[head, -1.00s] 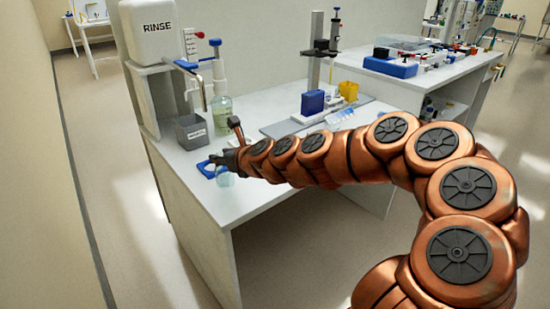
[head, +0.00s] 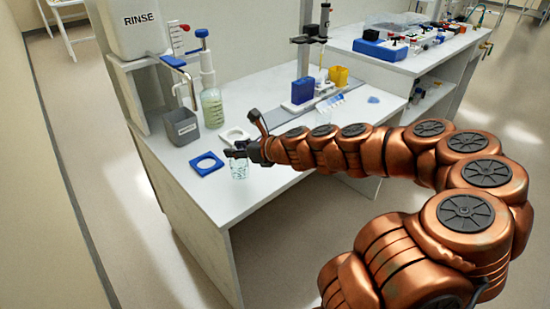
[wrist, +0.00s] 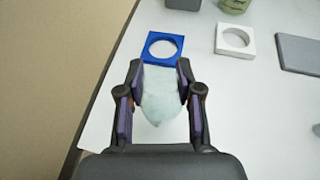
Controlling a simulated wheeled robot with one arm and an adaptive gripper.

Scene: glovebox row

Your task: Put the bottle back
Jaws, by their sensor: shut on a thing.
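My gripper (head: 238,152) is shut on a clear, pale bottle (head: 239,170), which hangs below the fingers near the desk's front edge. In the wrist view the bottle (wrist: 158,98) is between the two fingers of my gripper (wrist: 160,72). Its base is hidden there, and I cannot tell how high it is above the desk. A blue square holder (head: 195,168) with an empty round hole lies to the left of the bottle. In the wrist view this blue holder (wrist: 150,56) is just beyond the fingertips. A white holder (head: 227,138) with a round hole lies behind my gripper.
A grey bin (head: 181,128) and a pump bottle of green liquid (head: 212,108) stand behind the holders, beside the RINSE tank (head: 140,25). The desk's front left is clear.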

